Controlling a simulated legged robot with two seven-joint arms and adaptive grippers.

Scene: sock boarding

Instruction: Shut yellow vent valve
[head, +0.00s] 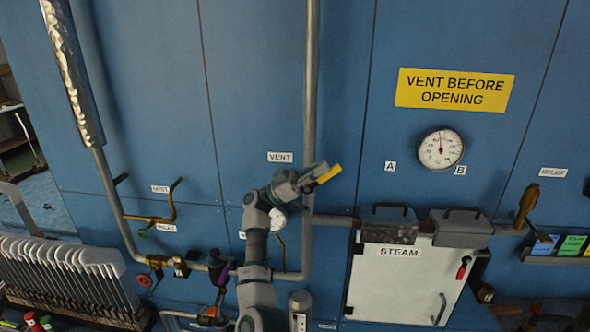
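The yellow vent valve handle (329,174) shows in the head view just under the VENT label, by the vertical pipe. Only its yellow end is visible; the rest is hidden behind my gripper. The arm rises from the bottom middle and hides part of the piping.
A vertical pipe (311,80) runs behind the gripper. A pressure gauge (440,148) and a yellow VENT BEFORE OPENING sign (454,90) are at right. Below them is a white STEAM door (400,285). A brass lever (165,215) and a rack of pale boards (60,270) are left.

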